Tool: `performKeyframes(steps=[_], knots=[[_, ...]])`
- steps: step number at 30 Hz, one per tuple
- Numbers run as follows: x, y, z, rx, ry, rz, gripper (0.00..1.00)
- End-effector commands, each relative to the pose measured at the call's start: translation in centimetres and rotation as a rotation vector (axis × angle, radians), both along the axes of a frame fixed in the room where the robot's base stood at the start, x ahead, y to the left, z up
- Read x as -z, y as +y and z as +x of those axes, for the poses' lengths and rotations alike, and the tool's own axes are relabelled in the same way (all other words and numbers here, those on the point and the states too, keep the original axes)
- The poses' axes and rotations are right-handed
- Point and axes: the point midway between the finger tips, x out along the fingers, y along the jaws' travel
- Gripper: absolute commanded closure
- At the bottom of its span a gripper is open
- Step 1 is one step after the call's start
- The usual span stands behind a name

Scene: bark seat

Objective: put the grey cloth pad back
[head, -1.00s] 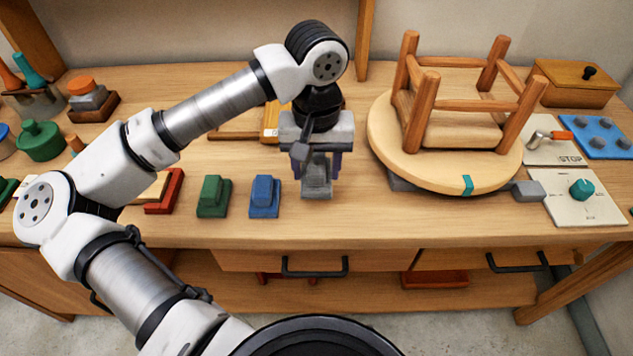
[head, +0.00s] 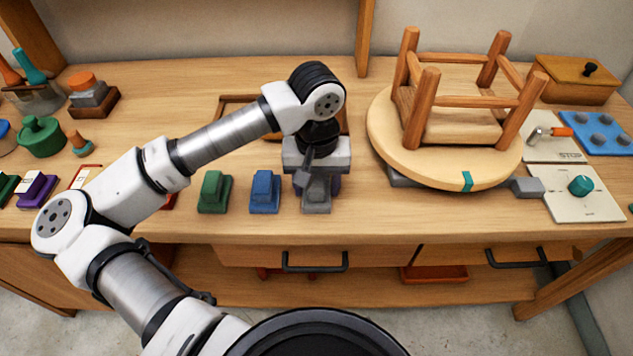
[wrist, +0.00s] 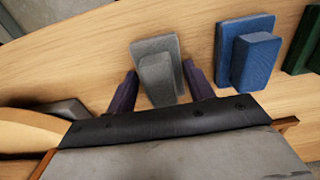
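The grey cloth pad (head: 316,200) is a small grey block with a raised grip on top. It stands on the workbench at the right end of a row, beside a blue pad (head: 264,192) and a green pad (head: 213,192). My gripper (wrist: 160,80) is low over it, with dark purple fingers on either side of the grey pad (wrist: 157,68). Gaps show between the fingers and the raised grip, so the gripper looks open. In the head view my wrist hides the pad's far part.
A round board (head: 385,150) bearing an upturned stool frame (head: 425,105) stands close on the right. A grey block (head: 526,188) and a dial plate (head: 583,195) lie beyond it. A wooden tray (head: 235,102) lies behind my arm. The bench's front strip is clear.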

Motion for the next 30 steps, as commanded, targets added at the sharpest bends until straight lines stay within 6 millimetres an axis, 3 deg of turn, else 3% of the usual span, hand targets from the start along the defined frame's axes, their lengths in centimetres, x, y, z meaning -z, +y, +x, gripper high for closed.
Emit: performKeyframes(steps=[4, 17, 30], knots=[[-0.1, 0.0, 0.0, 0.000, 0.000, 0.000, 0.29], [-0.9, 0.0, 0.1, -0.001, -0.002, 0.001, 0.29], [-9.9, 0.0, 0.1, -0.001, -0.003, 0.001, 0.29]])
